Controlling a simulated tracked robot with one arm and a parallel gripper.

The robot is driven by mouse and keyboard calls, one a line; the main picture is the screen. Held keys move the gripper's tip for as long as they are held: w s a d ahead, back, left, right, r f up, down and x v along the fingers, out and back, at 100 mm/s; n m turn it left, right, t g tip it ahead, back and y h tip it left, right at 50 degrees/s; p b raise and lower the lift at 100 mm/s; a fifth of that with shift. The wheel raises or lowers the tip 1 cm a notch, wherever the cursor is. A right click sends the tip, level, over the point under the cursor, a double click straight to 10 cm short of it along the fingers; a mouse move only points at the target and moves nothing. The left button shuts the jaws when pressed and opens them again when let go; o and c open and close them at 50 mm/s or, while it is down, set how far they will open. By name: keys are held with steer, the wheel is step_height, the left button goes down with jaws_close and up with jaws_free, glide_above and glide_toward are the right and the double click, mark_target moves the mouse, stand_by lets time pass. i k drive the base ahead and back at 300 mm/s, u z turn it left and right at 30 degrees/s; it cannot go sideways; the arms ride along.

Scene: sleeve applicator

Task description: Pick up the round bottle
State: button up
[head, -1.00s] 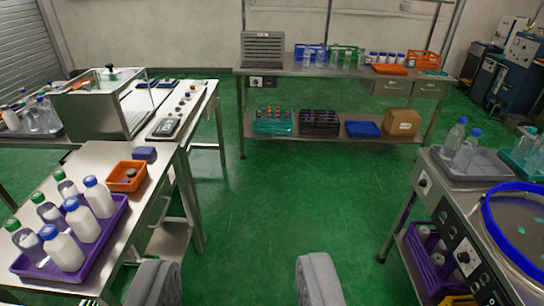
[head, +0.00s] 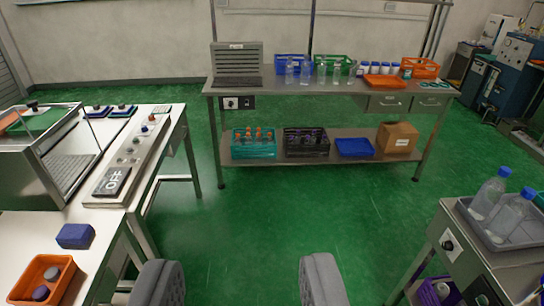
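My gripper (head: 238,268) is open and empty, its two grey fingers wide apart at the bottom of the head view, with green floor between and beyond them. Clear bottles with blue caps stand in a grey tray (head: 522,240) on the right-hand bench; one bottle (head: 489,196) is at the left of another (head: 510,216). More clear bottles (head: 305,73) stand on the back bench (head: 225,86), with a row of small white blue-capped bottles (head: 378,69). I cannot tell which bottle is the round one. None is near my gripper.
The left bench (head: 35,225) holds an orange bin (head: 22,286), a blue block (head: 75,236) and a control panel (head: 112,181). Crates and a cardboard box (head: 397,138) sit on the back bench's lower shelf. The green floor (head: 290,205) between the benches is clear.

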mark_target(322, 66)
steer(key=z, duration=0.1)
steer(key=i, duration=1.25)
steer(key=z, duration=0.25)
steer(key=i, duration=1.7)
steer(key=z, duration=0.15)
